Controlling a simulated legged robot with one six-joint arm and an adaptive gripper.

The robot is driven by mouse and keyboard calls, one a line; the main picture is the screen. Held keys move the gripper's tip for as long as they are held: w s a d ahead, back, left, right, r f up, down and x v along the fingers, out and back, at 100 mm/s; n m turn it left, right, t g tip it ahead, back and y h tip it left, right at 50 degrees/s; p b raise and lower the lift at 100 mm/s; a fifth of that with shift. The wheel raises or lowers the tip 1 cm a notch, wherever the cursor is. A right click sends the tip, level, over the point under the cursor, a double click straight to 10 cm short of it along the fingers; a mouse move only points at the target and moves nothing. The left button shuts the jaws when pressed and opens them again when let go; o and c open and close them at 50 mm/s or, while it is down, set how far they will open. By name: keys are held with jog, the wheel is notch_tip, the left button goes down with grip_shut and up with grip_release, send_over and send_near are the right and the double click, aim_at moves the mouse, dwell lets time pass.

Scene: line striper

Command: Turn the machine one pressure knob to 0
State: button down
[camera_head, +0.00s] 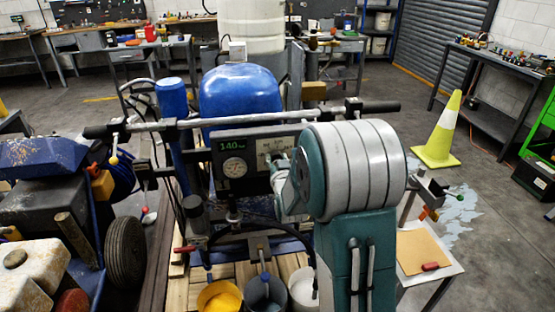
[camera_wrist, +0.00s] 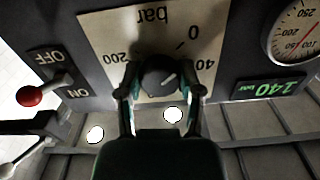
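The pressure knob (camera_wrist: 160,76) is dark and round with a white pointer line, on a pale scale plate (camera_wrist: 100,28) marked bar, 0, 40 and 200. The plate appears upside down in the wrist view. My gripper (camera_wrist: 160,82) has one finger on each side of the knob, with narrow gaps that seem to remain; contact is unclear. The machine panel's display (camera_wrist: 270,88) reads 140 bar; it also shows in the head view (camera_head: 232,146). There my arm hides the knob.
A round gauge (camera_wrist: 292,32) sits by the display. A red-tipped ON/OFF lever (camera_wrist: 30,95) is left of the knob. In the head view, a long handlebar (camera_head: 235,119) crosses above the panel, and paint buckets (camera_head: 219,298) stand below. A cone (camera_head: 437,140) stands right.

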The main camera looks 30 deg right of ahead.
jog(key=shift+a, duration=0.2)
jog(key=shift+d, duration=0.1)
jog(key=shift+d, duration=0.1)
jog(key=shift+n, duration=0.5)
jog(key=shift+c, duration=1.3)
grip_release()
jog(key=v, duration=1.2)
